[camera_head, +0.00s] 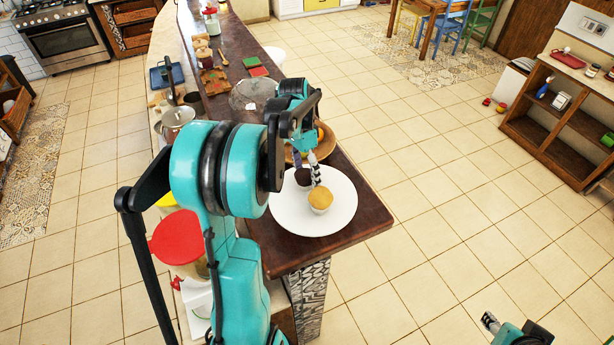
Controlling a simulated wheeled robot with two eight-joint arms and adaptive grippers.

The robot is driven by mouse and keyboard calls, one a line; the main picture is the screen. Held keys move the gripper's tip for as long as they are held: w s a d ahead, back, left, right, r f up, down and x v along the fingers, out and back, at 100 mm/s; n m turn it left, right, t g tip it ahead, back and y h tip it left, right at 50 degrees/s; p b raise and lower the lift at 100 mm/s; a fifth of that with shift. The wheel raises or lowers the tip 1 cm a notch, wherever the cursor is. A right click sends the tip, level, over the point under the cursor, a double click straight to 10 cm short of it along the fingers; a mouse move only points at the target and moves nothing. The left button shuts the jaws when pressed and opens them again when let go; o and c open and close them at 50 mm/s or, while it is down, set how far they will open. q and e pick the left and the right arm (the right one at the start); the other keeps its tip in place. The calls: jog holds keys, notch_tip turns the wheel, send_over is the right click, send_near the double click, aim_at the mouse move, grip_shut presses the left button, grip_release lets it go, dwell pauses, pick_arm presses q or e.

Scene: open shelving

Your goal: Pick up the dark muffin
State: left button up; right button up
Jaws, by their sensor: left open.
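The dark muffin (303,178) sits on a round white plate (338,217) near the end of the brown counter. A yellow muffin (320,199) sits in front of it on the same plate. My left gripper (306,171) is open and points down at the dark muffin, its fingers close around or just above it. Whether they touch it I cannot tell. The fingers hide part of the dark muffin. Part of my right gripper (490,322) shows at the bottom right, away from the counter. Its jaw state is unclear.
A wooden bowl (325,146) stands behind the plate, partly hidden by my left arm. A metal pot (178,120) and a red-lidded container (178,240) are left of my arm. The tiled floor right of the counter is free. A wooden shelf (560,125) stands at the far right.

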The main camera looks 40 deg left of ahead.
pick_arm(q)
jog(key=shift+f, duration=0.45)
jog(key=shift+s+d, duration=0.1)
jog(key=shift+s, duration=0.05)
jog(key=c, duration=0.9)
jog(key=shift+c, duration=0.2)
